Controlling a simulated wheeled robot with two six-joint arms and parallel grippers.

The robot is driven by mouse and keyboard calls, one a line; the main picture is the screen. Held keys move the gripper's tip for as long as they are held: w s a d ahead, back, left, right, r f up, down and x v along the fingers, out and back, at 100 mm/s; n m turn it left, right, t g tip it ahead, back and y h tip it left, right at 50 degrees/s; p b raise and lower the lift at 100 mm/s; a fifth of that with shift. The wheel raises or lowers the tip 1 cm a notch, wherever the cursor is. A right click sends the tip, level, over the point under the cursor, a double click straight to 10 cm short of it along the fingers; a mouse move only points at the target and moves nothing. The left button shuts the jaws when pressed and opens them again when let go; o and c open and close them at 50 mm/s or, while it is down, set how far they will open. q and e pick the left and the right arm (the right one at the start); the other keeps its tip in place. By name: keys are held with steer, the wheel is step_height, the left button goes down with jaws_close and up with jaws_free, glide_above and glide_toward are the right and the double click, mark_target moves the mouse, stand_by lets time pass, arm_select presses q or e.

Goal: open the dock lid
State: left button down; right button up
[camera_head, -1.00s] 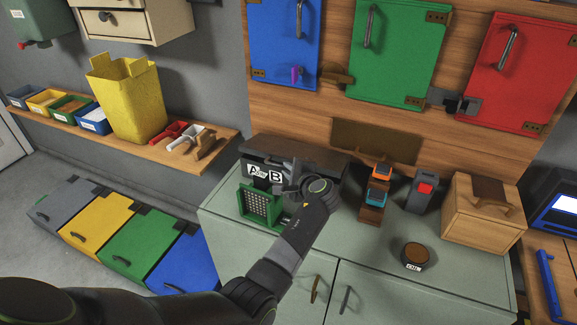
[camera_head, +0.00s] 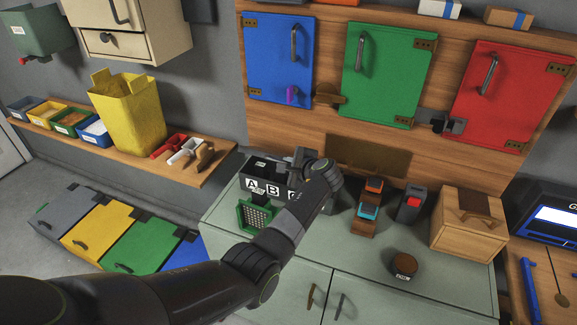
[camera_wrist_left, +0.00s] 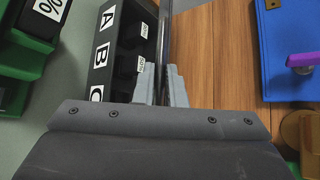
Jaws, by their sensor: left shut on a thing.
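The dock (camera_head: 267,187) is a dark box with white A, B and C labels on its front, on the green cabinet top. Its inside shows, with dark slots and small labelled pieces, also in the left wrist view (camera_wrist_left: 99,77). The dock lid (camera_wrist_left: 166,35) appears edge-on as a dark upright strip in the left wrist view, between the fingers. My left gripper (camera_head: 299,158) is shut on the lid at the dock's rear side; its grey fingers show in the left wrist view (camera_wrist_left: 160,85). The arm hides the dock's right part. My right gripper is out of view.
A green perforated holder (camera_head: 256,215) stands in front of the dock. A stand with orange and blue devices (camera_head: 367,205), a grey device with a red top (camera_head: 410,207) and a wooden box (camera_head: 467,220) stand right. The wooden wall panel (camera_head: 300,125) rises behind.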

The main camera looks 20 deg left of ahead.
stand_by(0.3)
arm_select(q)
steer(key=c, duration=1.5)
jaws_free()
